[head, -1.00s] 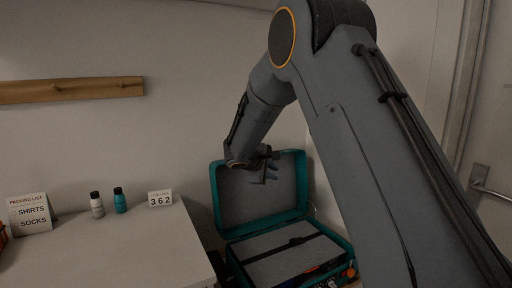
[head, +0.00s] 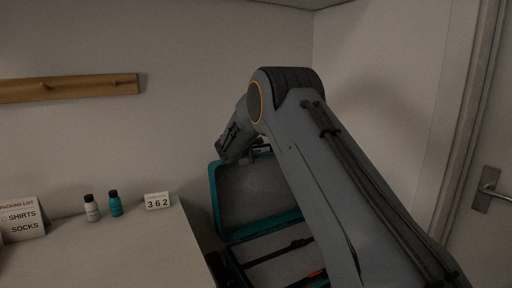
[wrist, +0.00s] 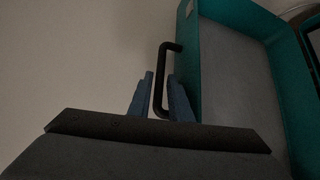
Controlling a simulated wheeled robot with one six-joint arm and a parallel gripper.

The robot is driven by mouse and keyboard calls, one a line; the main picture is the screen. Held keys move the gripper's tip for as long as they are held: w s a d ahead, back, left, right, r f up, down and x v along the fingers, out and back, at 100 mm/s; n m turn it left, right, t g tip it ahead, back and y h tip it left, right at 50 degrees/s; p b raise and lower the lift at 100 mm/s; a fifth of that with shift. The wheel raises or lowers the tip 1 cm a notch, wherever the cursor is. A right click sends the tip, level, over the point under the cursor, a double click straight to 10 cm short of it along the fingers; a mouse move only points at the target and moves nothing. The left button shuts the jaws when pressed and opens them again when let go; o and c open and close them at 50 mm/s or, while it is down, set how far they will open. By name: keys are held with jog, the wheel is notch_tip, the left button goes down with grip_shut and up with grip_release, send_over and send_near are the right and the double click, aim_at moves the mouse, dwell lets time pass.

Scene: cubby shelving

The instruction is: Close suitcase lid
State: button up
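The teal suitcase stands open, its grey-lined lid (head: 246,192) raised upright at the back of the base (head: 262,263). In the wrist view the lid (wrist: 240,70) is at the right. A black handle (wrist: 162,62) sticks out from the lid's edge. My gripper (wrist: 161,80) is open at that edge, with one blue-grey finger on each side of the handle. The fingers look apart, and contact with the handle cannot be made out. In the head view my gripper (head: 258,150) is at the lid's top edge, partly hidden by my arm, which also covers the suitcase's right side.
A white table (head: 110,255) left of the suitcase holds a white bottle (head: 91,209), a teal bottle (head: 115,205), a 362 number card (head: 157,201) and a packing list sign (head: 22,220). A wooden peg rail (head: 70,88) is on the wall; a door handle (head: 488,190) is at right.

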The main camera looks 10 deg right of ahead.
jog(key=shift+x, duration=0.75)
jog(key=shift+w+a, duration=0.1)
jog(key=shift+c, duration=0.3)
grip_shut()
